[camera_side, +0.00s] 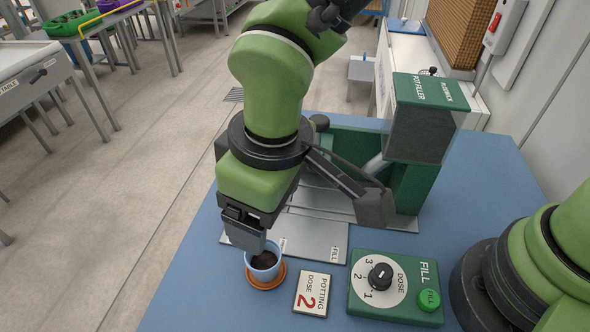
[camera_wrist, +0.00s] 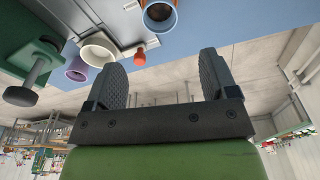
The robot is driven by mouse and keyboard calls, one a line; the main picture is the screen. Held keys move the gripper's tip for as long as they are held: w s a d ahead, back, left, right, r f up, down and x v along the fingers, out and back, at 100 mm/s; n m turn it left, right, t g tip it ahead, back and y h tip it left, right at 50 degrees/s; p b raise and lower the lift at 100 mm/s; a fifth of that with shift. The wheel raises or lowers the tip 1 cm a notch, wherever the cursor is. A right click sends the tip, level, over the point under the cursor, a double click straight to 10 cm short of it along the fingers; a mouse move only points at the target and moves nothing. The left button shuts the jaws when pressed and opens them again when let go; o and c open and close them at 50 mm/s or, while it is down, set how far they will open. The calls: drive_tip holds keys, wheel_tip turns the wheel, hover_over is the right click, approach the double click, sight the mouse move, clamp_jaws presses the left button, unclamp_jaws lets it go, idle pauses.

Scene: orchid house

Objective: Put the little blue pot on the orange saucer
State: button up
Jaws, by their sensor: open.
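The little blue pot (camera_side: 262,274), with dark soil in it, stands upright on the orange saucer (camera_side: 280,283) near the front of the blue table in the side view. The saucer's rim shows around the pot's base. My gripper (camera_side: 252,243) is open just above the pot, and a finger overlaps the pot's back rim in the picture. In the wrist view, the open fingers of my gripper (camera_wrist: 162,70) are empty, and the blue pot (camera_wrist: 174,20) is beyond their tips at the top edge. I cannot make out the saucer in that view.
A dose card (camera_side: 312,293) and a green dose box (camera_side: 396,287) with a dial stand right of the saucer. The pot filler (camera_side: 430,90) stands behind. The wrist view shows a cream pot (camera_wrist: 100,50), a purple pot (camera_wrist: 77,69) and a small orange thing (camera_wrist: 139,56).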

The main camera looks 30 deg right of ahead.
drive_tip(key=d+r+m+t+y, duration=0.2)
drive_tip(key=d+r+m, duration=0.3)
drive_tip(key=d+r, duration=0.8)
drive_tip(key=s+d+r+m+t, duration=0.3)
drive_tip(key=s+d+m+t, duration=0.1)
drive_tip(key=s+d, duration=0.5)
drive_tip(key=shift+s+d+r+m+h, duration=0.25)
drive_tip(key=shift+s+d+m+h, duration=0.15)
drive_tip(key=shift+m, duration=0.5)
